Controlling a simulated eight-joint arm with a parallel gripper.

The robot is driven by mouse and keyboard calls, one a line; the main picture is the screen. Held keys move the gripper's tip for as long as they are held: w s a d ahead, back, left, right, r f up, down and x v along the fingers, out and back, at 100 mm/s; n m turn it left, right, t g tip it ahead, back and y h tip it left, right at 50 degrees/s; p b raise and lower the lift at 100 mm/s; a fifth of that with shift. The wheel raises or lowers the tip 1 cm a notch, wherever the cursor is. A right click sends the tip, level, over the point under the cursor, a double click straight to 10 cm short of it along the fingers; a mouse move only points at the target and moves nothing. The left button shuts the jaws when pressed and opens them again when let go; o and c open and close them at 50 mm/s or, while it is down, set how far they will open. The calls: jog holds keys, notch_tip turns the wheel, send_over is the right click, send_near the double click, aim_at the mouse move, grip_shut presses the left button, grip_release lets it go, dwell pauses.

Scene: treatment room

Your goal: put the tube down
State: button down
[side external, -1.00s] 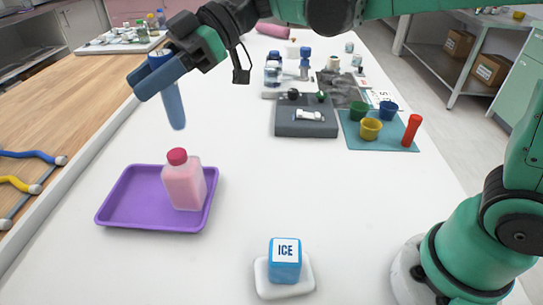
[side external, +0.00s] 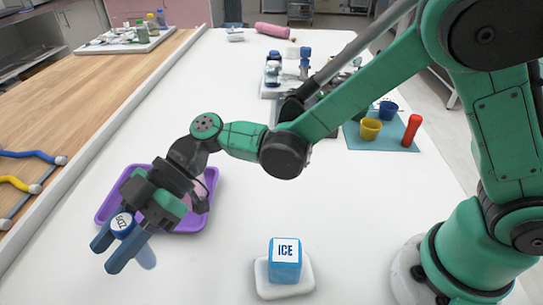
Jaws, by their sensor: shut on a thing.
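My gripper (side external: 112,248) is at the lower left, in front of the near edge of the purple tray. It is shut on the tube, a translucent blue tube (side external: 146,256) with a blue cap whose white top bears lettering (side external: 122,222). The tube leans a little, with its lower end towards the right. It appears over the white table (side external: 215,265); I cannot tell whether its lower end touches. My gripper hides part of the tube.
The purple tray (side external: 211,182) and its pink bottle (side external: 198,190) are partly hidden behind my gripper. A blue ICE block (side external: 285,266) sits on a white dish (side external: 264,283).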

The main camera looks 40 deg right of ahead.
jog(key=shift+f, duration=3.1)
jog(key=shift+f, duration=0.1)
jog(key=c, duration=0.5)
grip_release()
jog(key=s+d+r+m+t+h, duration=0.1)
jog(key=d+r+m+t+h, duration=0.2)
jog(key=d+m, duration=0.3)
jog(key=d+r+m+t+h, duration=0.3)
jog(key=d+m+h, duration=0.2)
jog(key=d, duration=1)
jog(key=s+d+r+m+t+h, duration=0.1)
jog(key=d+r+m+t+h, duration=0.1)
jog(key=d+m+h, duration=0.3)
jog(key=shift+s+d+r+m+t, duration=0.1)
jog(key=shift+d+r+m+t, duration=0.1)
jog(key=shift+d+m, duration=0.6)
jog(key=shift+s+d+r+m+t, duration=0.15)
jog(key=shift+d+m, duration=0.3)
jog(key=shift+d, duration=0.7)
jog(key=shift+s+d+r+m+t, duration=0.1)
jog(key=shift+d+m+t, duration=0.15)
jog(key=shift+d+m, duration=0.55)
jog(key=shift+d+f, duration=0.1)
jog(key=shift+d, duration=0.05)
